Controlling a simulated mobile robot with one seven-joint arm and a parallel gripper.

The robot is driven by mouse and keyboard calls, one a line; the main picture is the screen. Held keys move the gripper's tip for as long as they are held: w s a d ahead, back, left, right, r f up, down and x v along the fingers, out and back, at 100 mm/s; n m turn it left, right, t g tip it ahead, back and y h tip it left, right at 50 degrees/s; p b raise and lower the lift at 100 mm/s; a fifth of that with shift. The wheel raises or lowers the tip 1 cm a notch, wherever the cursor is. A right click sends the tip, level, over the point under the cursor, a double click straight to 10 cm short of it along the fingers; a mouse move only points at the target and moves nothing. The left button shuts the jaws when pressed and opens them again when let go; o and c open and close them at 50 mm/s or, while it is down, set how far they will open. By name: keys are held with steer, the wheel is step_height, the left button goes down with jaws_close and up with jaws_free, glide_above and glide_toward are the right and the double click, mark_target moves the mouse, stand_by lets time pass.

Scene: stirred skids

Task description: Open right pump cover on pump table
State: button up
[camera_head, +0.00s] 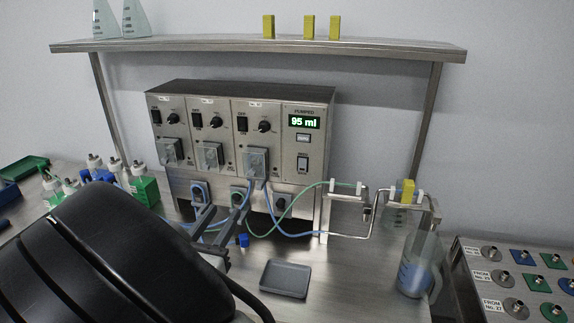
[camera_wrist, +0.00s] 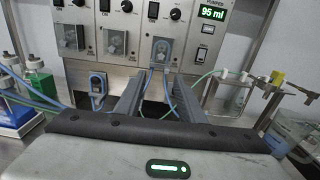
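The steel pump unit (camera_head: 243,130) stands on the pump table (camera_head: 330,285) with three pump heads in a row. The right pump cover (camera_head: 256,162) is a small clear cover on the third head; it appears closed, and blue tubes hang below it. In the wrist view the right pump cover (camera_wrist: 161,53) is above and beyond the fingertips. My gripper (camera_head: 228,209) is open, with a wide gap between its two grey fingers. In the wrist view my gripper (camera_wrist: 158,77) points at the unit's lower front. Tubes pass behind and between the fingers, and I see nothing held.
Blue and green tubes (camera_head: 285,215) run right to a metal holder (camera_head: 348,196) beside a beaker (camera_head: 414,268). A grey tray (camera_head: 286,279) lies in front. Bottles (camera_head: 145,190) stand left. A shelf (camera_head: 350,48) spans above; the space before the covers is open.

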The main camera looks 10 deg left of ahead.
mark_target(251, 174)
steer(key=w, duration=1.7)
steer(key=shift+d+p, duration=0.1)
steer(key=shift+p, duration=0.2)
jaws_close()
